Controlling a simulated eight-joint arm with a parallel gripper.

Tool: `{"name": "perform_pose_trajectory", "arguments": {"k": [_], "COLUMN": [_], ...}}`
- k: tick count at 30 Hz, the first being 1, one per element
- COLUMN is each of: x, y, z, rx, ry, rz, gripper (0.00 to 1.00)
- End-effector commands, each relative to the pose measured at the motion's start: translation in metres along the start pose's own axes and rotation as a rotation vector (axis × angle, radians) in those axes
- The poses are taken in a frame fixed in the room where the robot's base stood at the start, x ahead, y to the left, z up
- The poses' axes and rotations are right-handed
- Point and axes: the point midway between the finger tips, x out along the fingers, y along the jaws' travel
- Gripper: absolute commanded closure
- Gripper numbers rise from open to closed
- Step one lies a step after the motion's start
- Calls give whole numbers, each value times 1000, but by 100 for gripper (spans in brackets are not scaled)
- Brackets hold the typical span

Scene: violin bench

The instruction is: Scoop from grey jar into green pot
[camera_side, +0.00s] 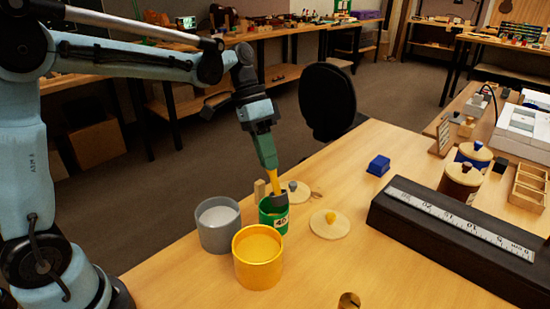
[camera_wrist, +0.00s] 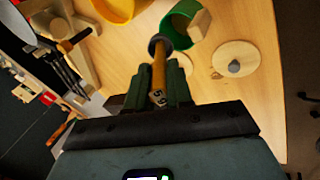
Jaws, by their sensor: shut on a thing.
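The grey jar (camera_side: 205,238) stands open near the left table edge, with pale contents or a pale inside showing. The green pot (camera_side: 265,222), labelled 40, stands open just right of it. My gripper (camera_side: 270,166) is shut on the orange handle of a scoop (camera_side: 274,184), above the green pot. The scoop points down, and its dark grey head overlaps the pot's mouth in the side view; its depth is unclear. In the wrist view the scoop (camera_wrist: 158,70) extends from my gripper (camera_wrist: 157,97), its head beside the green pot's rim (camera_wrist: 171,31). Scoop contents are hidden.
A yellow jar (camera_side: 258,275) stands in front of both. A lid with a yellow knob (camera_side: 328,228) and a lid with a grey knob (camera_side: 299,195) lie nearby. A small wooden block (camera_side: 260,188) is behind the pot. A long black ruler block (camera_side: 440,250) lies right.

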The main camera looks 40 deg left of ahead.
Motion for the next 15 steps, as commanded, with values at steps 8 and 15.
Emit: {"name": "perform_pose_trajectory", "arguments": {"k": [8, 15], "x": [-1, 2], "y": [16, 36], "z": [-3, -10], "rx": [16, 20], "ry": [-43, -110], "rz": [-164, -393], "gripper": [100, 100]}}
